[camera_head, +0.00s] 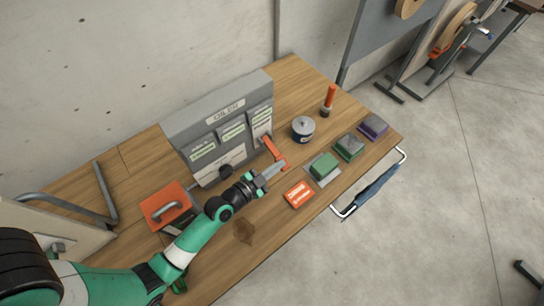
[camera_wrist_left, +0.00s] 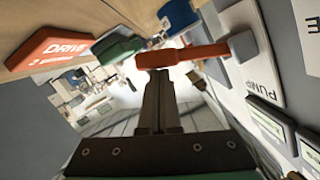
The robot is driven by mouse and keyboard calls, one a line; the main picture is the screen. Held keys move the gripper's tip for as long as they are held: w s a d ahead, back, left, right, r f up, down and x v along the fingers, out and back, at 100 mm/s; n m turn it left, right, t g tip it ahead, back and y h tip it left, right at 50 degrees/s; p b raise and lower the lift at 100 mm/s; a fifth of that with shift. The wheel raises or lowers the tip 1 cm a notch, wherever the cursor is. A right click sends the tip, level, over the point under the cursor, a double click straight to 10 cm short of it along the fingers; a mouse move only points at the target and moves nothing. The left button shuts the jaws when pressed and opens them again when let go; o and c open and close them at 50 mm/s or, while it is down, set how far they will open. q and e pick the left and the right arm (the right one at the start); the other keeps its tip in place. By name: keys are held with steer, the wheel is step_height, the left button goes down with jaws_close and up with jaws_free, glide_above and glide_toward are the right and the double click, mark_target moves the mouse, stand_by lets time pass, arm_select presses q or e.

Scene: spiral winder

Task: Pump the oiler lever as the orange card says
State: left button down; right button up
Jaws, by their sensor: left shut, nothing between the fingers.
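The grey oiler (camera_head: 226,118) stands on the wooden bench with a sign on top and several label windows. Its orange lever (camera_head: 273,150) sticks out from the right part of the front; it crosses the left wrist view (camera_wrist_left: 185,56) from a grey pivot on a plate marked PUMP. My left gripper (camera_head: 274,172) is shut and empty, its tips close to the lever's free end; I cannot tell whether they touch. My right gripper is not in view.
A green block (camera_head: 324,165) on a grey plate, another green block (camera_head: 349,147) and a purple one (camera_head: 374,126) line the right edge. An orange box (camera_head: 168,204) sits left.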

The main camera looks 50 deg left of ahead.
arm_select(q)
steer(key=s+d+r+p, duration=0.2)
steer(key=s+r, duration=0.4)
steer(key=s, duration=0.3)
steer(key=shift+s+d+p, duration=0.2)
steer(key=shift+s+p, duration=0.1)
steer(key=shift+s, duration=0.05)
stand_by(0.7)
